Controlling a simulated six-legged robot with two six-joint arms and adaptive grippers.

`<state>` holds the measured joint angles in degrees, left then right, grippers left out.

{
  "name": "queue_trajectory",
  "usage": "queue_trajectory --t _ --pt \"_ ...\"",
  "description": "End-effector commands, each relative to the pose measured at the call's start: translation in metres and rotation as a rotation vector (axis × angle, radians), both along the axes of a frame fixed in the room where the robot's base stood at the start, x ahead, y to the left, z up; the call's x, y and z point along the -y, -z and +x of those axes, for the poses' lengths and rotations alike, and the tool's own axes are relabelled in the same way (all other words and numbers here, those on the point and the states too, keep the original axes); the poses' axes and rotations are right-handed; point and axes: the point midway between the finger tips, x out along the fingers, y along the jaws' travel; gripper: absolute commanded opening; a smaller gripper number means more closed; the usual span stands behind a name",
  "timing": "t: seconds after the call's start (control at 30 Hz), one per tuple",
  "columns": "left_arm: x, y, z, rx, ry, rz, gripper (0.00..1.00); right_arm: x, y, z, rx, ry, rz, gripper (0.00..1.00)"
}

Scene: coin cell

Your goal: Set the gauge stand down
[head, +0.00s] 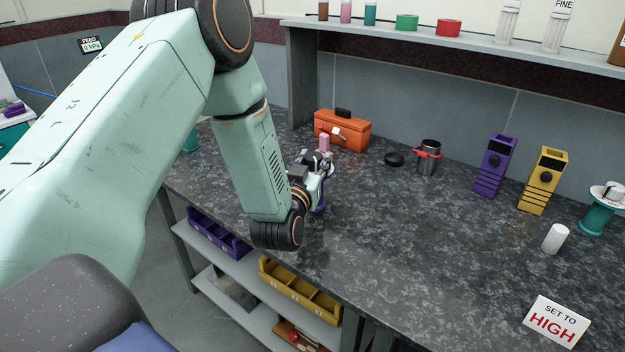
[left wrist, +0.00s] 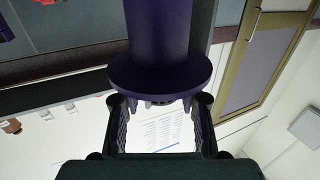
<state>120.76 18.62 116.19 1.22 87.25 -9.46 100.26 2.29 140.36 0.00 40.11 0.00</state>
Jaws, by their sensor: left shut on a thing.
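The gauge stand (left wrist: 158,70) is dark purple, with a round column and a wide flange, and fills the upper middle of the left wrist view. My left gripper (left wrist: 158,128) is shut on it, its two fingers on either side near the flange. In the head view the left gripper (head: 318,172) is at the worktop's left part, and a purple bit of the stand (head: 320,206) shows below it. The arm and gripper hide most of the stand there. I cannot tell whether its base touches the worktop. My right gripper is not in view.
On the dark speckled worktop (head: 420,240) are an orange toolbox (head: 342,130), a metal cup (head: 428,158), purple (head: 493,165) and yellow (head: 542,180) holders, a white cylinder (head: 555,238), a teal stand (head: 597,219) and a HIGH sign (head: 556,322). The middle is clear.

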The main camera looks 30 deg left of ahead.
Motion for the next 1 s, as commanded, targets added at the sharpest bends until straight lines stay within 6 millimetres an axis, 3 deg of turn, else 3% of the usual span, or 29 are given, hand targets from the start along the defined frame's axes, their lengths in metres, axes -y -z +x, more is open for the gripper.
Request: queue_trajectory --t 0.27,0.7,0.73,1.0 --pt "-0.001 0.035 0.0 0.0 0.002 0.001 0.0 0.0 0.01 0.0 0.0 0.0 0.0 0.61" --pt "-0.003 0.04 0.001 0.001 0.001 -0.001 0.0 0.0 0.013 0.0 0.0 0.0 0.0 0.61" --pt "-0.003 0.04 0.0 -0.001 0.001 -0.001 0.38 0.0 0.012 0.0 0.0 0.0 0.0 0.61" --pt "-0.002 0.04 0.0 -0.001 0.002 -0.001 0.59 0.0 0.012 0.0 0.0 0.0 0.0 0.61"
